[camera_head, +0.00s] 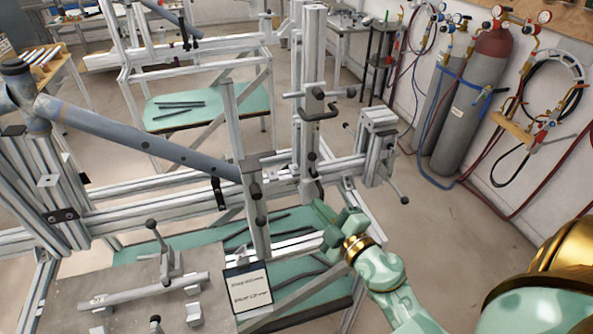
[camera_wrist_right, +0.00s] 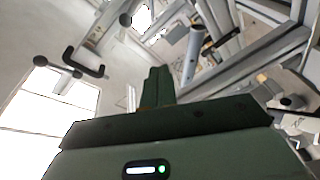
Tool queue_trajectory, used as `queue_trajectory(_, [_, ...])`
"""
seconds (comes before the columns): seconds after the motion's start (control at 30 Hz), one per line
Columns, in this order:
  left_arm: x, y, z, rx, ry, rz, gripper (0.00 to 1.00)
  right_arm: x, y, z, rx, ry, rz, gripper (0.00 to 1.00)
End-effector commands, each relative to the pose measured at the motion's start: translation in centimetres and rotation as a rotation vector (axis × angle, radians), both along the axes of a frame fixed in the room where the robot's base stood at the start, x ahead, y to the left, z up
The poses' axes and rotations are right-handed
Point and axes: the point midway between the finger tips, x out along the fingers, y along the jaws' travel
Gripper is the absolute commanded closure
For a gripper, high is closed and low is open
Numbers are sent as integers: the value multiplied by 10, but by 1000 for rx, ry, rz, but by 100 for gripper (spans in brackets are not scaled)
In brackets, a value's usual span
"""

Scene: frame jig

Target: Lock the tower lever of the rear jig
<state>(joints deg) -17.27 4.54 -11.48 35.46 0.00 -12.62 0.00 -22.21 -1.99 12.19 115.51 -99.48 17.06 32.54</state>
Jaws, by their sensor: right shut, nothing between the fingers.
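A tall aluminium tower (camera_head: 311,55) stands on the near jig. It carries a bar lever (camera_head: 299,96) with a black knob at its right end and a black bent handle (camera_head: 320,109) beside it. In the right wrist view a black bent handle (camera_wrist_right: 84,62) shows at upper left. My right gripper (camera_head: 322,208) is shut and empty. It is low and right of the tower's foot, apart from the lever. Its closed fingers also show in the right wrist view (camera_wrist_right: 158,84). My left gripper is out of view.
A grey-blue tube (camera_head: 140,133) lies across the near jig. A shorter post (camera_head: 252,165) stands left of my right gripper. A clamp block with a crank (camera_head: 378,140) is at the rail's right end. Gas cylinders (camera_head: 470,105) stand by the right wall. Open floor lies between.

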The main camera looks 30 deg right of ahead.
Motion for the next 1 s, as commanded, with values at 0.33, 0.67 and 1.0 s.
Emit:
queue_trajectory(0.33, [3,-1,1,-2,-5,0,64,6,-17,-10,-730,43,-66,100])
queue_trajectory(0.67, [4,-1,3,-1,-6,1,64,65,-19,-13,-727,42,-65,100])
queue_trajectory(1.0, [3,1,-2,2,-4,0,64,106,-44,-11,-728,44,-63,100])
